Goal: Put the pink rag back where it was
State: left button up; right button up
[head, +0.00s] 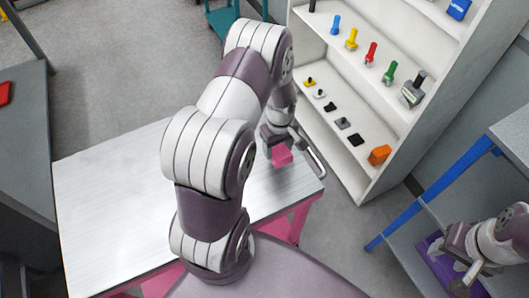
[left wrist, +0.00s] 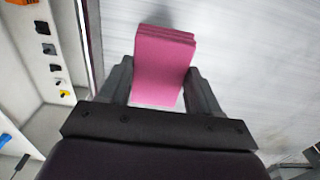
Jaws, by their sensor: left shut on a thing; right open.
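The pink rag (head: 282,156) is a folded, block-like stack of cloth. My left gripper (head: 277,147) is shut on it, over the right end of the light grey tabletop (head: 110,200). In the left wrist view the rag (left wrist: 163,60) sits between the two fingers of the left gripper (left wrist: 160,82) and extends past their tips. I cannot tell how far it is above the tabletop. My right gripper (head: 466,272) is open at the lower right, close to a purple item (head: 436,262); whether they touch is unclear.
A metal handle bar (head: 313,160) runs along the tabletop's right end. A white shelf unit (head: 362,180) stands beyond it, with coloured tools and an orange block (head: 379,154). A blue-legged bench (head: 400,218) is at right. Most of the tabletop is bare.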

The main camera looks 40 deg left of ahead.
pick_arm(q)
send_over(264, 162)
notch_tip(264, 162, down, 3)
jog(key=shift+r+p, duration=0.15)
jog(key=shift+p, duration=0.3)
notch_tip(264, 162, down, 4)
jog(key=shift+r+p, duration=0.1)
jog(key=shift+p, duration=0.45)
jog(key=shift+f, duration=0.3)
jog(key=o, duration=0.9)
jog(key=shift+o, duration=1)
